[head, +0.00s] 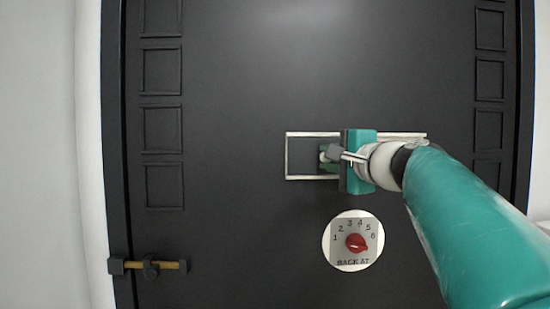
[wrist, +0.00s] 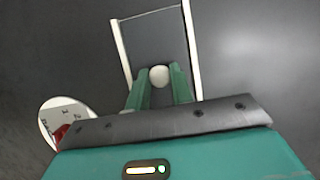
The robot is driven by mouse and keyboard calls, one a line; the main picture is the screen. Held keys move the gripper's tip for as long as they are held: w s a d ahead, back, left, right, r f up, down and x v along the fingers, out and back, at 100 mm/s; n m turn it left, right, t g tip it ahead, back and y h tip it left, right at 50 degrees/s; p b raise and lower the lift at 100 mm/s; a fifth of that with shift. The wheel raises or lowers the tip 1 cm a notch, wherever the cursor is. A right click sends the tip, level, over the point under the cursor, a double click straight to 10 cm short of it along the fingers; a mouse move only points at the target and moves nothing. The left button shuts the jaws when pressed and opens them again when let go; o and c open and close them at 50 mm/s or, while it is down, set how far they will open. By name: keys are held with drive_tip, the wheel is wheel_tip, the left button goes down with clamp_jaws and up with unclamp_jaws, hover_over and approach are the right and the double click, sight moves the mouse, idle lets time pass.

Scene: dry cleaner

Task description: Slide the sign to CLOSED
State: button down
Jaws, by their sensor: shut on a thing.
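The sign is a white-edged rectangular frame (head: 300,134) on a dark door, with a dark interior and no readable OPEN or CLOSED lettering. The frame also shows in the wrist view (wrist: 191,40). A small pale round knob (head: 322,156) sits in the left part of the frame. My gripper (head: 327,156) reaches in from the right, and its green fingers are shut around the knob. In the wrist view the knob (wrist: 159,75) lies between the two fingertips (wrist: 158,80). My gripper and wrist hide the middle of the frame and much of its right part.
Below the sign is a round BACK AT dial (head: 341,225) with numbers and a red pointer knob (head: 356,243). A brass bolt latch (head: 168,265) is at the door's lower left. Raised square panels run down both door sides. The door surface left of the sign is clear.

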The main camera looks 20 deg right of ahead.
drive_tip(key=shift+a, duration=0.25)
drive_tip(key=c, duration=1.2)
unclamp_jaws()
drive_tip(key=shift+a, duration=0.2)
drive_tip(key=shift+c, duration=0.2)
drive_tip(key=s+d, duration=0.2)
drive_tip(key=s, duration=1.1)
drive_tip(key=shift+s, duration=0.35)
drive_tip(key=shift+f, duration=0.1)
